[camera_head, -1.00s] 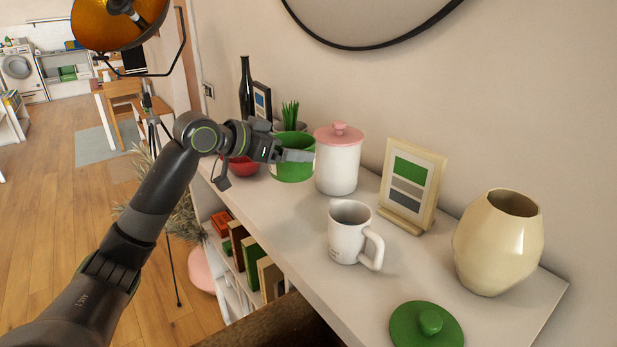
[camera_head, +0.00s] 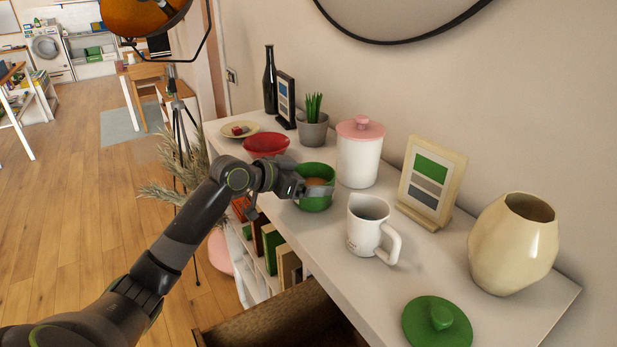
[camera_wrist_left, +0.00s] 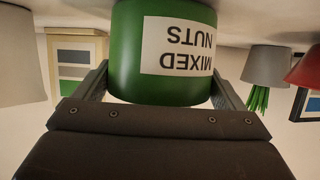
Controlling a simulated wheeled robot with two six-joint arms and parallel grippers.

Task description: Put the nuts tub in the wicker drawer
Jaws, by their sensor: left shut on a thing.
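The nuts tub (camera_head: 314,203) is a green, lidless tub with brownish contents showing at its open top. My left gripper (camera_head: 320,192) is shut on it near the shelf top's front edge. In the left wrist view the nuts tub (camera_wrist_left: 125,60) sits between both fingers, its "MIXED NUTS" label upside down in the picture. I cannot tell whether its base touches the top. The brown wicker drawer (camera_head: 275,322) stands pulled out below the front edge, partly in view at the bottom; its inside is mostly hidden. My right gripper is not in view.
A white mug (camera_head: 366,228) and a white canister (camera_head: 357,160) with a pink lid stand close to the tub. A red bowl (camera_head: 266,144) is behind it. A green lid (camera_head: 437,322), a picture frame (camera_head: 432,185) and a cream vase (camera_head: 512,245) stand rightward.

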